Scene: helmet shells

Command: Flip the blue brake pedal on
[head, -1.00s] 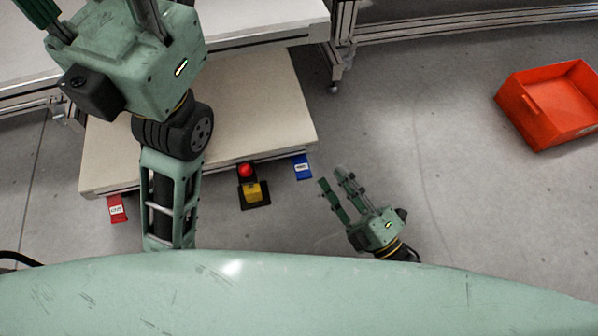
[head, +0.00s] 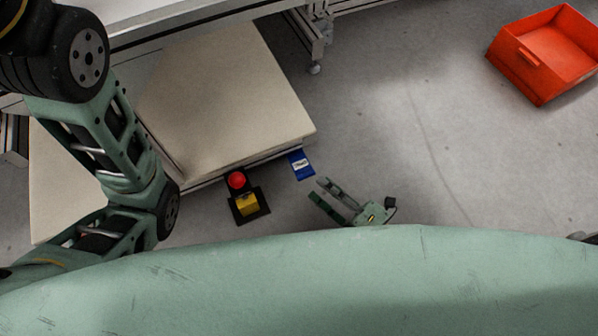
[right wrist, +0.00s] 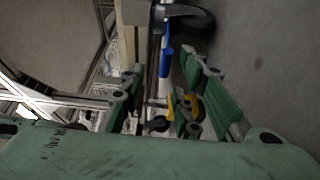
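The blue brake pedal (head: 301,165) sticks out low from the front edge of the beige platform, near its right corner, with a white label on top. In the right wrist view the blue pedal (right wrist: 166,60) shows edge-on, ahead of and between the fingers. My right gripper (head: 317,188) is open and empty, just below and right of the pedal in the head view, apart from it. Its fingers also show in the right wrist view (right wrist: 164,78). My left arm crosses the left side of the head view; its gripper is out of frame.
The beige platform (head: 230,100) fills the upper left. A red button and yellow part on a black base (head: 248,207) stand left of my right gripper. A red-orange bin (head: 541,58) sits at the upper right. The grey floor between is clear.

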